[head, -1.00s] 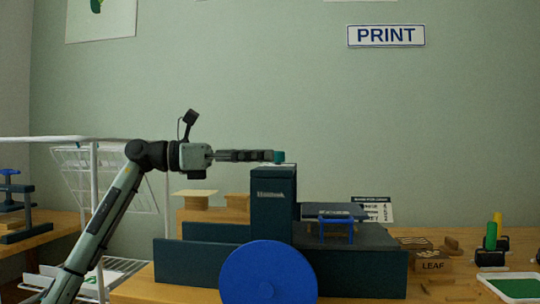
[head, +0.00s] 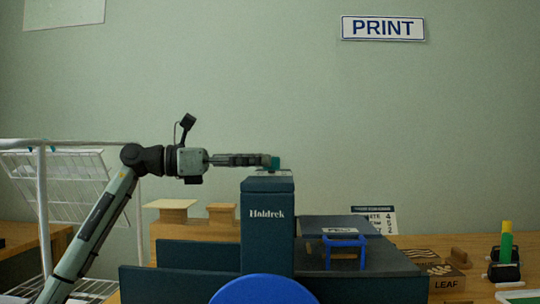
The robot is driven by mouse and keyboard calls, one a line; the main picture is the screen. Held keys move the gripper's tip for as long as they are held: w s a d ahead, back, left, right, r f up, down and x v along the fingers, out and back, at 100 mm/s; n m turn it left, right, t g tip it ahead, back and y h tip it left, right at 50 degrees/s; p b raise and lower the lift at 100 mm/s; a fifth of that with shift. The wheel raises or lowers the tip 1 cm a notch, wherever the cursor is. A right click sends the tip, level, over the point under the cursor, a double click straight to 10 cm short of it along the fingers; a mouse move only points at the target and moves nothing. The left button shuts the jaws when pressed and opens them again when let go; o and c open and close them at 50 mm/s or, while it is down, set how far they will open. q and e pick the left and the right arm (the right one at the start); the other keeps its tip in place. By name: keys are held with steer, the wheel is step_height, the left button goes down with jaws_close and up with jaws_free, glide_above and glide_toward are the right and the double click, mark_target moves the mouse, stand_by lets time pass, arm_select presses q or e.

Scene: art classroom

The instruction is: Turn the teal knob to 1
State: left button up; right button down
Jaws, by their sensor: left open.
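The teal knob (head: 274,162) sits on top of the dark blue press column (head: 266,220) marked "Holdrek", in the middle of the head view. My left gripper (head: 268,161) reaches in level from the left, with its fingertips at the knob. The jaws are open. From this side I cannot tell whether the fingers touch the knob, and the knob's number marks are not readable. My right gripper is out of view.
A blue wheel (head: 264,290) stands in front of the press. A blue frame (head: 344,250) sits right of the column, and a number card (head: 380,218) stands behind. Wooden blocks (head: 440,278) and rollers (head: 505,262) are at right; a white wire rack (head: 44,200) is at left.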

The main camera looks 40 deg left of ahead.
arm_select(q)
steer(key=shift+p+x, duration=0.35)
steer(key=shift+x, duration=1.4)
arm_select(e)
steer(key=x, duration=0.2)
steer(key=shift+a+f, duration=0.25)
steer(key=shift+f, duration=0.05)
arm_select(q)
steer(key=c, duration=1.2)
steer(key=shift+f+b, duration=0.2)
steer(key=shift+b, duration=0.15)
steer(key=n+t+y+b, duration=0.1)
steer(key=n+t+y, duration=0.1)
steer(key=n+y, duration=0.1)
steer(key=shift+y+b, duration=0.3)
steer(key=shift+y, duration=0.2)
steer(key=shift+r+n+t+y, duration=0.2)
steer(key=shift+n+t+y, duration=0.5)
steer(key=shift+y, duration=0.3)
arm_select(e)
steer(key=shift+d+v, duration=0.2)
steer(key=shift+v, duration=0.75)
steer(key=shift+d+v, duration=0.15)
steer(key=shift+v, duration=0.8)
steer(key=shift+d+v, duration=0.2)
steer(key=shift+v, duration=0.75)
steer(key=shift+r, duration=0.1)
